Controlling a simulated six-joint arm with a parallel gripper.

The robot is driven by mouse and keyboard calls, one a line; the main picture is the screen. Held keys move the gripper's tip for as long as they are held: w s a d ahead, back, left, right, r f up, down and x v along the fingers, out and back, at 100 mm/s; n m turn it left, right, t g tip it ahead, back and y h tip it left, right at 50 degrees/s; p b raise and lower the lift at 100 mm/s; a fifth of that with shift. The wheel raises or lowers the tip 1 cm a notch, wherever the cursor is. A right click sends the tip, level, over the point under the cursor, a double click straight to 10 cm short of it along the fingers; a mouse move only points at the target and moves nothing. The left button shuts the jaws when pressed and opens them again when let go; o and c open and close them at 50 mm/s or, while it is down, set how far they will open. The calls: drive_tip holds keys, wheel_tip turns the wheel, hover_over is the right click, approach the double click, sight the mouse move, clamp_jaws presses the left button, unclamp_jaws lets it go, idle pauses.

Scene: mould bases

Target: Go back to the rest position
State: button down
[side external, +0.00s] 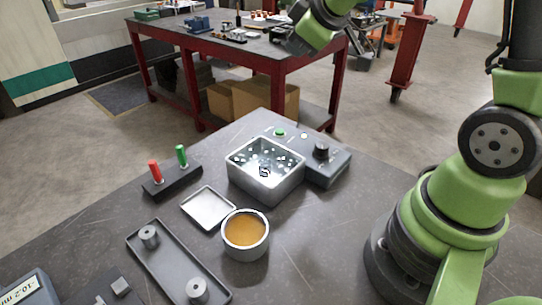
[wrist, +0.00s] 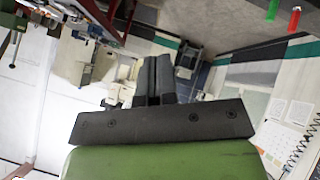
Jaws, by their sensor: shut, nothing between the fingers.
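My gripper (side external: 287,38) is at the top of the side external view, raised above the work table and well apart from everything on it. In the wrist view its two dark fingers (wrist: 153,62) are together with nothing between them. The wrist view looks out across the room, at a tilt, rather than down at the table. The fingertips are hard to make out in the side external view.
On the dark table (side external: 320,255) stand an open metal box (side external: 265,190) with small pieces, a knobbed control unit (side external: 325,165), a round pot (side external: 245,250), a small tray (side external: 208,222), a long tray (side external: 165,262) and a red-and-green-handled tool holder (side external: 172,180). A red-legged bench (side external: 250,60) stands behind.

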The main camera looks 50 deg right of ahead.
drive_tip(key=s+a+r+m+y, duration=0.2)
drive_tip(key=s+a+r+m, duration=0.1)
drive_tip(key=s, duration=0.6)
drive_tip(key=s+a+r+m+g+y, duration=0.1)
drive_tip(key=s+a+r+m+y, duration=0.1)
drive_tip(key=s+a+m, duration=0.3)
drive_tip(key=s+a+r, duration=0.1)
drive_tip(key=s+a, duration=0.2)
drive_tip(key=s, duration=0.2)
drive_tip(key=shift+s+a+g, duration=0.15)
drive_tip(key=shift+a+g, duration=0.1)
drive_tip(key=shift+g, duration=0.05)
